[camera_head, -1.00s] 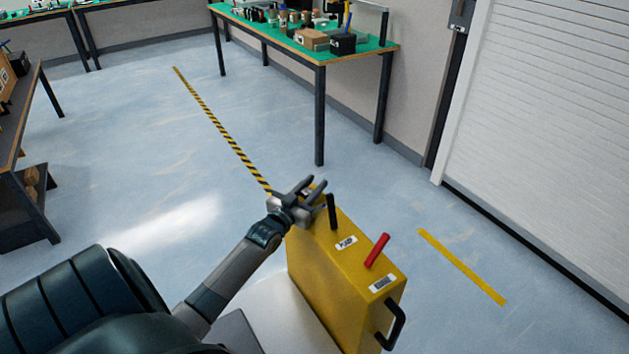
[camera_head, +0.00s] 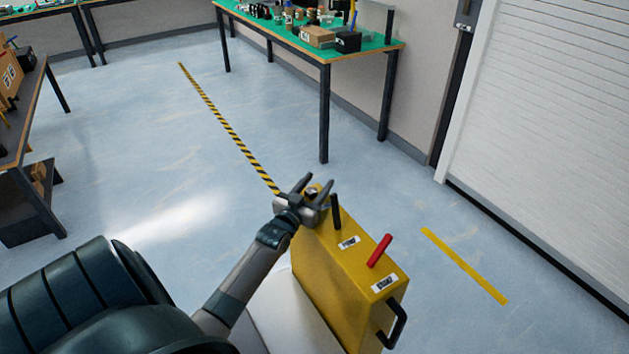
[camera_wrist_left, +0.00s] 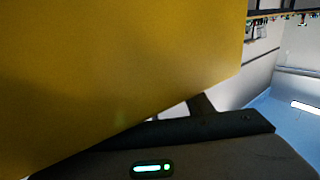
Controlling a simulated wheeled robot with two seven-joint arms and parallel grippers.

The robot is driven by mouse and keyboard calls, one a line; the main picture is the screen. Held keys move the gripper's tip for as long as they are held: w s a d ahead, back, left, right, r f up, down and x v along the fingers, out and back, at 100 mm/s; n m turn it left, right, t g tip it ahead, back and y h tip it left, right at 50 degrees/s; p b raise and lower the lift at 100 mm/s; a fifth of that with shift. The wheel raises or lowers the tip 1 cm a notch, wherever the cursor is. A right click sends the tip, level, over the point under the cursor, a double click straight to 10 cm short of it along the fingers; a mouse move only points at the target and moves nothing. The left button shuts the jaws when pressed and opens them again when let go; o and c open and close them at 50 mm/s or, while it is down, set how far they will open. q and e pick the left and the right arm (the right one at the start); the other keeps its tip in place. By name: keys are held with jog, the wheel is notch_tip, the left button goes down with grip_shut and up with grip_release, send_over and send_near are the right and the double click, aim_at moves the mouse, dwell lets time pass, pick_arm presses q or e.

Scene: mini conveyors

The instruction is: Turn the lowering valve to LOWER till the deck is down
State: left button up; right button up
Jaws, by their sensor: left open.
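A yellow box (camera_head: 330,280) stands on the floor side in front of me, with a black lever (camera_head: 335,211) and a red lever (camera_head: 379,251) on its top. A white label sits beside each lever; I cannot read either one surely. My left gripper (camera_head: 308,188) is open at the far end of the box top, just left of the black lever. A small round metal part shows between its fingers; I cannot tell whether they touch it. In the left wrist view the yellow box wall (camera_wrist_left: 120,70) fills much of the picture. My right gripper is not in view.
A black handle (camera_head: 396,326) sticks out of the box's near end. A green-topped bench (camera_head: 375,52) with small goods stands behind. A shelf (camera_head: 22,160) is at the left, a white shutter door (camera_head: 560,110) at the right. The floor between is clear, with striped tape.

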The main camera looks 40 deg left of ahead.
pick_arm(q)
jog(key=shift+s, duration=0.1)
jog(key=shift+s+d+f, duration=0.15)
jog(key=shift+s, duration=0.35)
jog(key=b+v, duration=0.2)
jog(key=v, duration=1.4)
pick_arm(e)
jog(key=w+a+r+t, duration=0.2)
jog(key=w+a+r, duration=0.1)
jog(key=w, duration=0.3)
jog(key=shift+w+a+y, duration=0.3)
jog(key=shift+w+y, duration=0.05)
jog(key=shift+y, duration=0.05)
pick_arm(q)
jog(key=shift+s, duration=0.1)
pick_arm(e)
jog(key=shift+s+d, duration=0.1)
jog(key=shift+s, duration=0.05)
